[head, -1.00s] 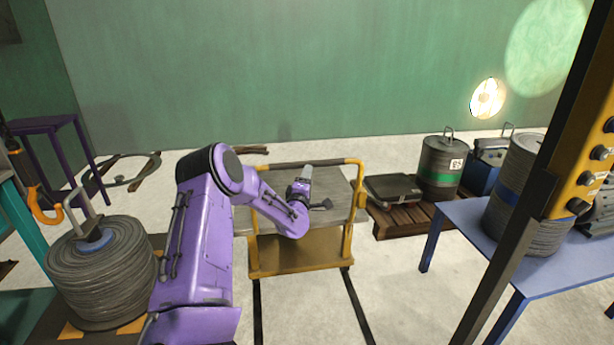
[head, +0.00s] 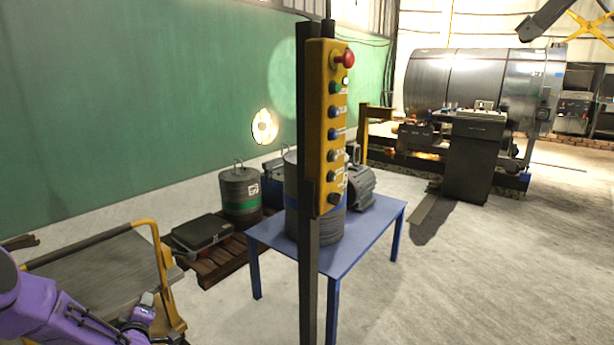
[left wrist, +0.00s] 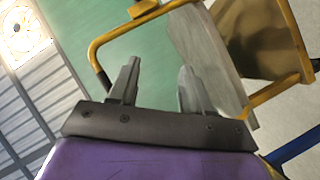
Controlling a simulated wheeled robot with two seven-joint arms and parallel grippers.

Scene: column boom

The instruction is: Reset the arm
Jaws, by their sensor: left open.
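My left arm is purple and comes in at the lower left of the head view. Its gripper (head: 146,308) is near the right end of the yellow-framed cart (head: 95,266). In the left wrist view the two grey fingers of my left gripper (left wrist: 157,85) stand apart with nothing between them. The cart's yellow rail (left wrist: 112,35) and grey top show beyond the fingers, and I cannot tell how far away they are. My right gripper is not in view.
A yellow button box (head: 327,130) with a red knob hangs on a dark post in front of me. A blue table (head: 350,252) holds a grey drum and a motor. A wooden pallet (head: 215,262) stands behind. Open floor lies to the right.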

